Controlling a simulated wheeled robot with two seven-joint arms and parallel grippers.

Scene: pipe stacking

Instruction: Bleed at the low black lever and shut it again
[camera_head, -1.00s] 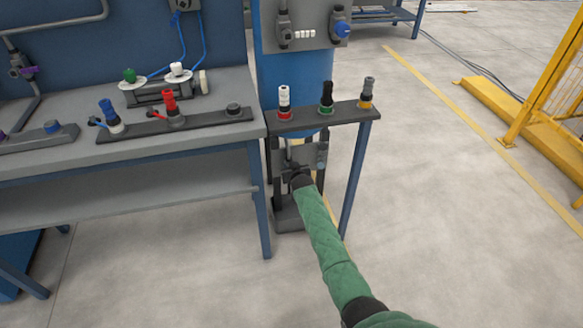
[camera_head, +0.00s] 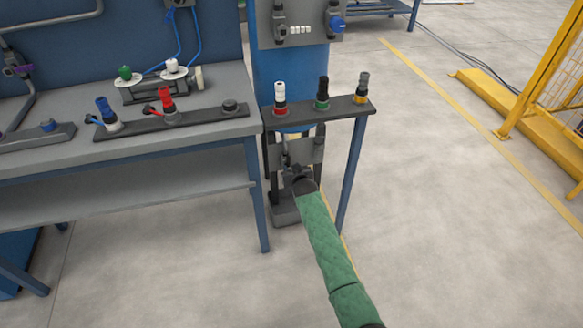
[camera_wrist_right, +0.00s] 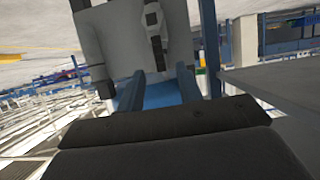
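A grey plate (camera_head: 311,150) sits low under the small shelf, in front of the blue column. In the right wrist view this plate (camera_wrist_right: 105,32) carries a narrow upright fitting with a black part (camera_wrist_right: 153,19), which looks like the low black lever. My right gripper (camera_head: 291,168) is just in front of the plate in the head view, and its wrist hides part of the fittings. In the right wrist view its two fingers (camera_wrist_right: 160,72) stand apart with no object seen between them. The black part is beyond the fingertips; contact cannot be told. My left gripper is out of view.
The small shelf (camera_head: 345,109) above holds several coloured fittings, and its blue leg (camera_head: 352,175) stands right of my gripper. The workbench (camera_head: 215,97) is close on the left. A yellow fence (camera_head: 545,105) is far right. The floor between is clear.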

